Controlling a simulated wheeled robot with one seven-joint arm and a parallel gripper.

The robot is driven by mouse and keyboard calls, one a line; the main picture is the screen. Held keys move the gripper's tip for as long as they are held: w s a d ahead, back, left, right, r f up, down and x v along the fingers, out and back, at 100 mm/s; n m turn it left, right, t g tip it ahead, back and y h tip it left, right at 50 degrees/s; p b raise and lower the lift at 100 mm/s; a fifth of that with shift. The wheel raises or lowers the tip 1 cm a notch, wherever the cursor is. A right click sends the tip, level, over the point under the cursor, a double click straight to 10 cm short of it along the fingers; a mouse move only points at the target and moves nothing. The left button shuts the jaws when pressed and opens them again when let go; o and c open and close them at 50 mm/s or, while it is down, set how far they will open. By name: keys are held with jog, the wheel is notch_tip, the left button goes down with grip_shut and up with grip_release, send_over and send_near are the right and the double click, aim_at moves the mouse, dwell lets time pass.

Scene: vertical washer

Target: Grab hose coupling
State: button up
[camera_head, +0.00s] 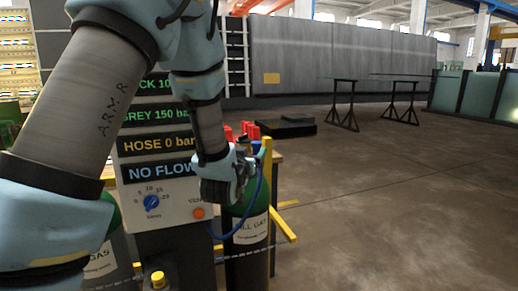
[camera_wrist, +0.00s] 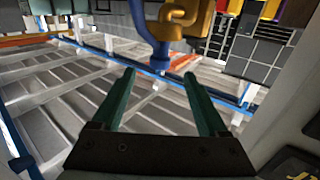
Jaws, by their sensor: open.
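In the wrist view my gripper (camera_wrist: 158,76) is open, with its two dark green fingers apart and nothing between them. A brass-yellow fitting (camera_wrist: 183,18), which looks like the hose coupling, shows at the top middle beyond the fingertips. A blue hose (camera_wrist: 155,50) runs down beside it on the left, ahead of the gap between the fingers. In the head view my arm reaches down in front of the panel, and the gripper hides the coupling there. The blue hose (camera_head: 228,234) hangs in a loop beside the gripper, over a green gas cylinder (camera_head: 250,234).
The grey panel (camera_head: 173,213) reads "HOSE 0 bar" and "NO FLOW" and has a blue knob (camera_head: 151,203) and an orange button (camera_head: 198,213). A yellow post (camera_head: 267,150) stands right of the gripper. Red parts (camera_head: 249,130) sit behind. The floor at right is open.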

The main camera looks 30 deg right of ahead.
aim_at(258, 142)
jog(key=p+x, duration=0.1)
jog(key=x, duration=0.3)
jog(key=shift+r, duration=0.1)
jog(key=p+x, duration=0.4)
jog(key=x, duration=0.1)
jog(key=shift+w+d, duration=0.3)
jog(key=shift+w+d+f, duration=0.15)
jog(key=shift+w+f, duration=0.05)
jog(key=shift+f, duration=0.05)
jog(key=shift+c, duration=0.2)
grip_shut()
